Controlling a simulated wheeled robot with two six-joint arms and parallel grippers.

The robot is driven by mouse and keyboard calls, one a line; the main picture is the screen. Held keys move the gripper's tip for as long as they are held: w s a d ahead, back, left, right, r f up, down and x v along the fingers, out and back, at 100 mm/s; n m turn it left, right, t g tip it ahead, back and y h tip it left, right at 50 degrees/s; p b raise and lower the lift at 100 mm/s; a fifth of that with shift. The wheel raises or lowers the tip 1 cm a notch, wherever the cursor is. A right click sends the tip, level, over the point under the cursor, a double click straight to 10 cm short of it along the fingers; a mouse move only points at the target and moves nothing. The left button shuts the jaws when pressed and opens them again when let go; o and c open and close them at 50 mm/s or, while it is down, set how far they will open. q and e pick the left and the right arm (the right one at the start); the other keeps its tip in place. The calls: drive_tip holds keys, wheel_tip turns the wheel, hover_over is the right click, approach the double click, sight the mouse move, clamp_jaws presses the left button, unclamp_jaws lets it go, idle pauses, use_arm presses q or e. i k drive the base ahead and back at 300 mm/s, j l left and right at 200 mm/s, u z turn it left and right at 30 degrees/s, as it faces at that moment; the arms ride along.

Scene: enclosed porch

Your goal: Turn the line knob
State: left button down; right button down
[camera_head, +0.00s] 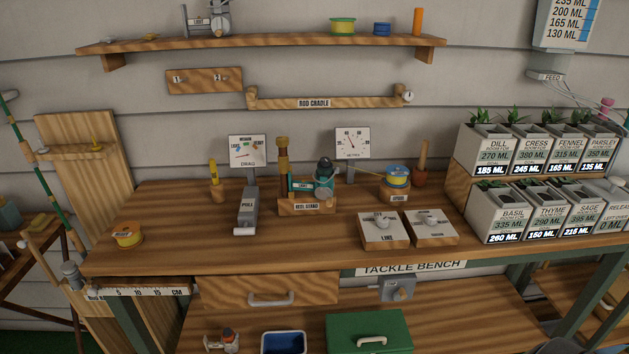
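The line knob (383,223) is a small light grey knob on top of a low wooden box (383,243). The box front is labelled LINE and stands near the front edge of the tackle bench (300,247), right of the middle. Small markings lie around the knob, too small to read. A similar knob (429,219) sits on a second wooden box (432,241) just to the right; its label is hard to read. I see neither of my grippers in the head view. Nothing covers the line knob.
A reel stand (307,205) and a grey PULL lever (247,217) stand left of the knob boxes. A yellow-blue spool (397,176) is behind them. Labelled planters (503,212) fill the right end.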

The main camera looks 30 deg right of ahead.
sight(383, 222)
drive_tip(key=z, duration=1.5)
